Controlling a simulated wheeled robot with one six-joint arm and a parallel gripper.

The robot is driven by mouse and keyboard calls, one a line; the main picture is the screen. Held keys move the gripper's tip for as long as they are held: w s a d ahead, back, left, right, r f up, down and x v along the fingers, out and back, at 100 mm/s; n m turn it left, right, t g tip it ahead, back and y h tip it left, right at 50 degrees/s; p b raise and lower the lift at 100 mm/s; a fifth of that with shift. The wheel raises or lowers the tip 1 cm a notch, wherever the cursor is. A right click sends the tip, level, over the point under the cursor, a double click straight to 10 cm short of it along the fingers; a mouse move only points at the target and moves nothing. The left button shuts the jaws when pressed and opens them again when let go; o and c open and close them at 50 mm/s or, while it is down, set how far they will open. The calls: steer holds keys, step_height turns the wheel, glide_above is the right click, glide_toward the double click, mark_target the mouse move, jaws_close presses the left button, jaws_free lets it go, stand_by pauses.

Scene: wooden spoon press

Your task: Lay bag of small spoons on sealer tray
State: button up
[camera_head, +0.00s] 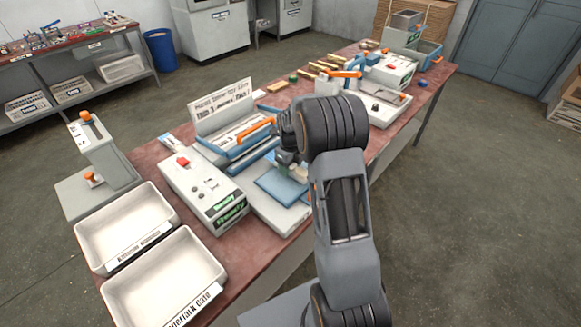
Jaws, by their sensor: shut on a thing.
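My gripper (290,160) is partly hidden behind my own arm, above the near side of the table's middle. It is shut on a small pale thing (298,175), likely the bag of small spoons, mostly hidden by the gripper and arm. A flat blue plate (281,189) on a pale base lies just below it; it may be the sealer tray. I cannot tell whether the held thing touches it. Behind stands a blue-and-white machine (240,143) with an orange handle.
A white control box (206,190) with a red button stands left of the blue plate. Two white bins (122,255) fill the table's near left end. More machines (388,72) and several yellow pieces (322,68) lie at the far end. Open floor is on the right.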

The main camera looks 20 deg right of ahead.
steer(key=shift+f, duration=0.5)
steer(key=shift+f, duration=0.1)
steer(key=o, duration=1)
step_height(320, 180, up, 11)
steer(key=shift+r, duration=0.2)
steer(key=s+a+r+n+t, duration=0.2)
steer(key=s+a+r+n, duration=0.4)
steer(key=s+n, duration=0.5)
steer(key=shift+s+a+f+n+t, duration=0.25)
steer(key=shift+s+a+n, duration=0.55)
steer(key=shift+s+n, duration=1.9)
steer(key=shift+s+a+f+n+t, duration=0.1)
steer(key=shift+s+a+n+t, duration=0.6)
steer(key=shift+n, duration=3.55)
steer(key=shift+s+a+f+n+g, duration=0.15)
steer(key=shift+s+a+n, duration=0.8)
steer(key=shift+s+n, duration=2)
